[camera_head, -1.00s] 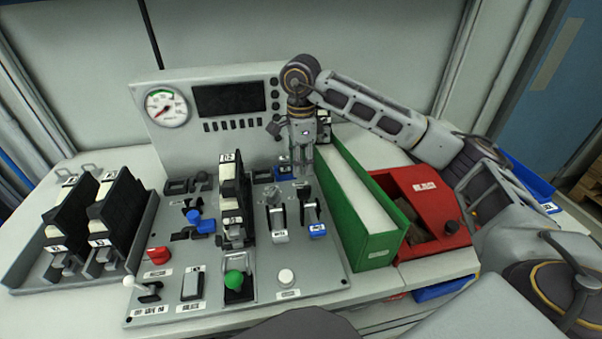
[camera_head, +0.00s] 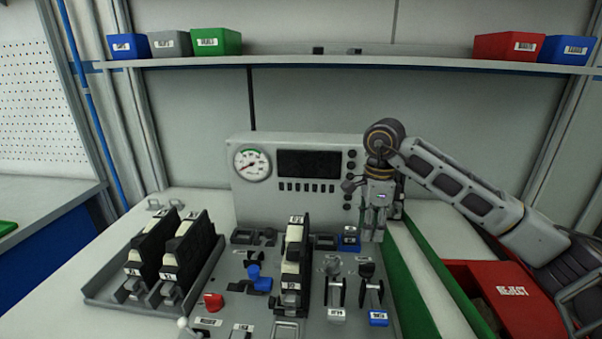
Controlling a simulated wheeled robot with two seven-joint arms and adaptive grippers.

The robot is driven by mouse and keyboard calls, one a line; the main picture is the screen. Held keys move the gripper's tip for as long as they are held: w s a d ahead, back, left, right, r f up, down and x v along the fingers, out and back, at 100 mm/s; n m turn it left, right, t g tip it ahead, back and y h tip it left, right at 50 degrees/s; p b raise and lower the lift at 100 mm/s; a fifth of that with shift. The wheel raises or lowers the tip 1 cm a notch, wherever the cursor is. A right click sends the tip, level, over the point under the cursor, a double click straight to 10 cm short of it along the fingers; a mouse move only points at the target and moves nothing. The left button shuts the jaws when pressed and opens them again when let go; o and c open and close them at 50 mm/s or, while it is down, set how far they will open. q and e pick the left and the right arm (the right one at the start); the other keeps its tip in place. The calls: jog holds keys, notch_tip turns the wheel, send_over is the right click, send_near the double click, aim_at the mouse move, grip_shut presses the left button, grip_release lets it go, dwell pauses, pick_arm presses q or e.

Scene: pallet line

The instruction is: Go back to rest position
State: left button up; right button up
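My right gripper (camera_head: 374,232) hangs pointing down at the right end of the control panel (camera_head: 250,320), in front of the gauge board (camera_head: 242,211). Its two fingers look slightly apart, with nothing visible between them. It is close to the blue-marked switch (camera_head: 348,240) and the green bin (camera_head: 412,290); contact cannot be made out. My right arm reaches in from the right, above the red reject bin (camera_head: 512,292). My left gripper is not in view.
Black-and-white modules (camera_head: 187,250) stand in a grey tray (camera_head: 105,292) at left. Another module (camera_head: 293,265) stands upright on the panel. A shelf (camera_head: 330,62) with small bins runs across the back. A side bench (camera_head: 35,205) is at far left.

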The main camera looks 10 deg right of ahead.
pick_arm(q)
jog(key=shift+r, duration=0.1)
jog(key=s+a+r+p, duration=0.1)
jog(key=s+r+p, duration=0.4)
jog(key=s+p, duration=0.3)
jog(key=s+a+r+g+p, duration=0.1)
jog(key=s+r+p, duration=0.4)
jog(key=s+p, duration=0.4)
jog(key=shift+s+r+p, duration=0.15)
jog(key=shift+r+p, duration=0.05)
jog(key=shift+p, duration=1.95)
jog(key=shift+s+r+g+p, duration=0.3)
jog(key=shift+p, duration=0.05)
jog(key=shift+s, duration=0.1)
